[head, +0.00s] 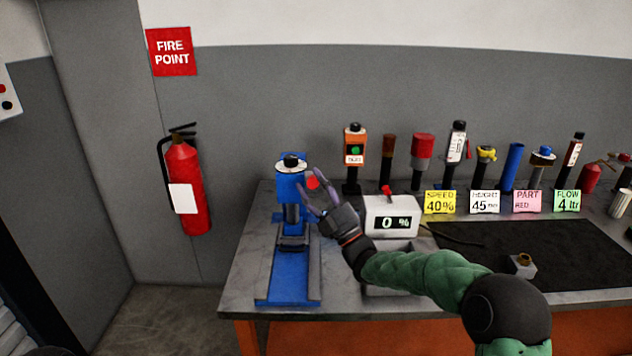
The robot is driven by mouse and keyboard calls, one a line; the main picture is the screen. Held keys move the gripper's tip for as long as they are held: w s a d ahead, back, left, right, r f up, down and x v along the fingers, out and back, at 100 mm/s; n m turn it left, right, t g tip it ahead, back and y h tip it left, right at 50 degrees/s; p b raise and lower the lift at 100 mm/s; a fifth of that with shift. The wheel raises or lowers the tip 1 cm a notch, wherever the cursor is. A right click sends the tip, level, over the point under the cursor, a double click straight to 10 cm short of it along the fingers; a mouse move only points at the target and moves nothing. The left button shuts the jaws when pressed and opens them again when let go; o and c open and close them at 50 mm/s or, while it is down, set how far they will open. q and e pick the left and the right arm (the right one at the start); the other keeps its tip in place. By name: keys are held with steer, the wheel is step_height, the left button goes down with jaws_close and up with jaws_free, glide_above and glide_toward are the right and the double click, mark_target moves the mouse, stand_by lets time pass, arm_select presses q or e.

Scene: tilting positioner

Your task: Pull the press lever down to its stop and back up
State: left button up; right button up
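The blue press (290,185) stands upright at the left end of the bench, with a blue base and rails running toward the front edge. A red knob (312,183), which looks like the end of the press lever, shows at the right side of the press head. My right gripper (312,189) reaches in from the lower right. Its fingers are spread apart around the red knob, with a gap visible; I cannot tell whether either finger touches it. The lever's arm is mostly hidden behind the fingers. My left gripper is not in view.
A white box reading 0 % (393,219) with a red switch stands close right of my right gripper. Behind it are several tools and coloured cards, including a yellow speed card (440,202). A black mat (530,258) covers the right side. A fire extinguisher (187,185) hangs left.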

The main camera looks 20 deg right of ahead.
steer(key=shift+s+a+r, duration=0.1)
steer(key=shift+r, duration=0.05)
steer(key=v, duration=1.2)
steer(key=shift+a, duration=0.1)
